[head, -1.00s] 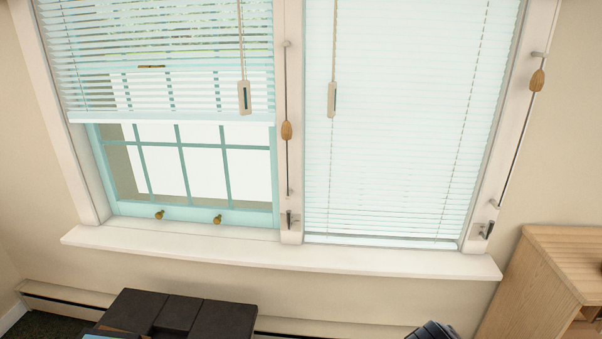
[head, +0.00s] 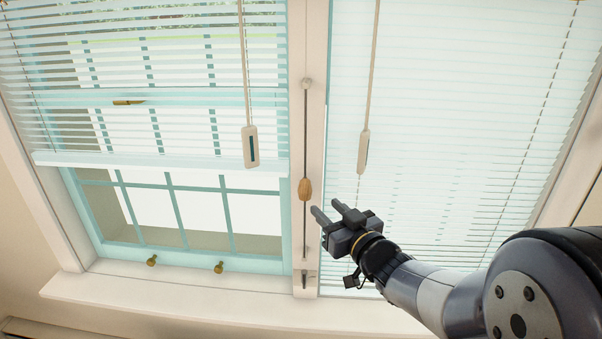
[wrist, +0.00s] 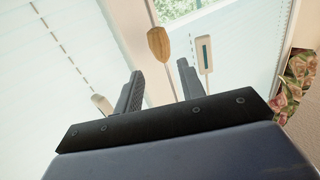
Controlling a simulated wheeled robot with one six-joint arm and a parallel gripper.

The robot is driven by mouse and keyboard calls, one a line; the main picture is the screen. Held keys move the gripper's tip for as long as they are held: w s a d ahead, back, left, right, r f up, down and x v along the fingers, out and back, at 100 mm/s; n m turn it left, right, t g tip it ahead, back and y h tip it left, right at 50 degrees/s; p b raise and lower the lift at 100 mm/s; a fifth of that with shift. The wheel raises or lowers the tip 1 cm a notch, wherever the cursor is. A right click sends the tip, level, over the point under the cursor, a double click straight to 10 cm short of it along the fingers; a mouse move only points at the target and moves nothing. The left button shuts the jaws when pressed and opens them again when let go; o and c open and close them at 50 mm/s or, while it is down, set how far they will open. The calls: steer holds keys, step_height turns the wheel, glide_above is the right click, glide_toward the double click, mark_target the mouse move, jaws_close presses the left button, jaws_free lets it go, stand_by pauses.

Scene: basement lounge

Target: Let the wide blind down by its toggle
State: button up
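The left blind (head: 150,120) is partly lowered, its white bottom rail (head: 160,164) hanging across the middle of the window. A wooden toggle (head: 305,189) sits on a cord along the post between the windows, about midway between an upper knob (head: 306,84) and a lower cleat (head: 305,277). My gripper (head: 327,208) is open and empty, just right of and slightly below the toggle in the head view. In the wrist view the toggle (wrist: 157,42) shows beyond the gap between the open fingers (wrist: 158,85). I see no contact.
Two pale tassels hang on cords, one with a dark blue slot (head: 251,147) before the left blind, one (head: 364,151) before the right blind (head: 450,120), which is down. The sill (head: 170,302) juts out below. Floral fabric (wrist: 297,85) shows at the wrist view's right.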

mark_target(308, 190)
steer(key=p+x, duration=0.2)
steer(key=x, duration=0.8)
steer(key=shift+w+a, duration=0.15)
steer(key=shift+w, duration=0.1)
steer(key=shift+c, duration=0.2)
jaws_close()
steer(key=shift+r, duration=0.1)
